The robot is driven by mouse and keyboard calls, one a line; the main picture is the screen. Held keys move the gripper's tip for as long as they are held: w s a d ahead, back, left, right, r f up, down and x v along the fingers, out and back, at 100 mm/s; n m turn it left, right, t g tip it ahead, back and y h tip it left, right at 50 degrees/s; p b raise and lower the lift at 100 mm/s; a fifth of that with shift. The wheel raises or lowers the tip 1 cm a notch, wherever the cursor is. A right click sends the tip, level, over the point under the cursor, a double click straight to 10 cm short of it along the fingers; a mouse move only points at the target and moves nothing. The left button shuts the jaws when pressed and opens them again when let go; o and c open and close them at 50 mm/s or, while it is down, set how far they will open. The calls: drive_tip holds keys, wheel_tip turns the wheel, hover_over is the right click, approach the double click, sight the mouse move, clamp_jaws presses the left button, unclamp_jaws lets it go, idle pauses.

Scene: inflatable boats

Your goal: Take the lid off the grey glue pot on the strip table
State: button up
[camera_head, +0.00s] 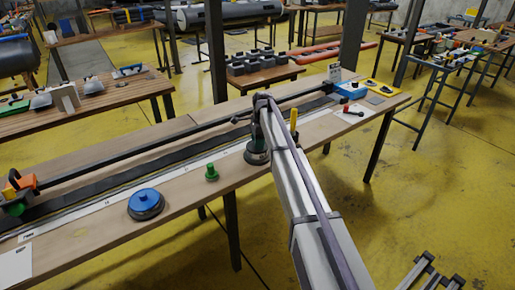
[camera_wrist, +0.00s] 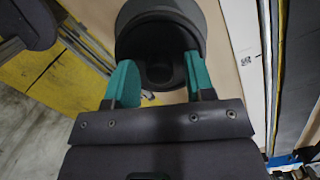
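The grey glue pot (camera_head: 257,157) stands on the strip table (camera_head: 95,222) near its front edge, partly hidden behind my arm. In the wrist view the round dark grey pot top (camera_wrist: 135,18) fills the upper middle, with a smaller dark round part in its centre. My gripper (camera_wrist: 159,60) is over the near side of the pot, its two teal fingers apart, one on each side of that central part. The gripper looks open; whether a finger touches the pot is too dark to tell.
A blue-topped round pot (camera_head: 146,201) and a small green object (camera_head: 211,172) stand left of the grey pot. An orange and green tool (camera_head: 18,192) is at the table's left end. A blue item (camera_head: 348,90) and a red-tipped tool (camera_head: 349,108) lie at the right end.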

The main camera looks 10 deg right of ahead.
drive_tip(key=c, duration=0.8)
drive_tip(key=shift+r, duration=0.1)
